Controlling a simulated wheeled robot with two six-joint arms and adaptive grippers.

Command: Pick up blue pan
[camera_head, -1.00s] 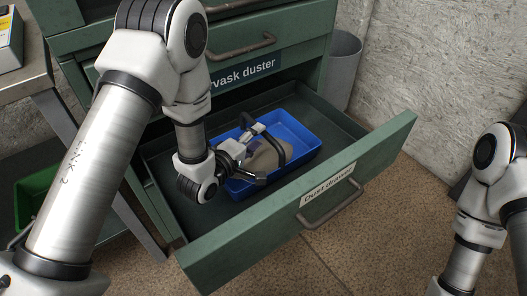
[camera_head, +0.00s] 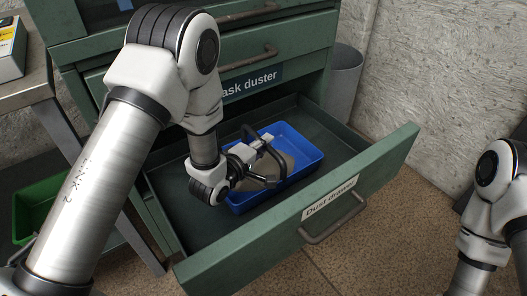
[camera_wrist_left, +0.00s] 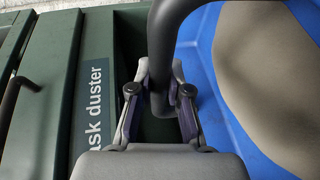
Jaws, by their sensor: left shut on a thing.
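The blue pan (camera_head: 310,150) is a shallow rectangular tray lying inside the open drawer. A rounded beige thing (camera_head: 283,157) lies in it, partly hidden by the gripper. My left gripper (camera_head: 246,151) is over the left part of the pan. In the left wrist view, its two fingers (camera_wrist_left: 160,72) are shut on a dark curved handle (camera_wrist_left: 172,30) at the pan's side. I cannot tell where that handle is attached. The blue pan (camera_wrist_left: 225,115) and the beige thing (camera_wrist_left: 270,80) show on the right there. My right gripper is outside the view.
The green drawer (camera_head: 290,228), labelled Dust drawer, is pulled out, its front panel and side walls around the pan. Closed drawers are above. A grey bin (camera_head: 345,85) stands behind. A metal table (camera_head: 40,88) and green box (camera_head: 32,205) are at left.

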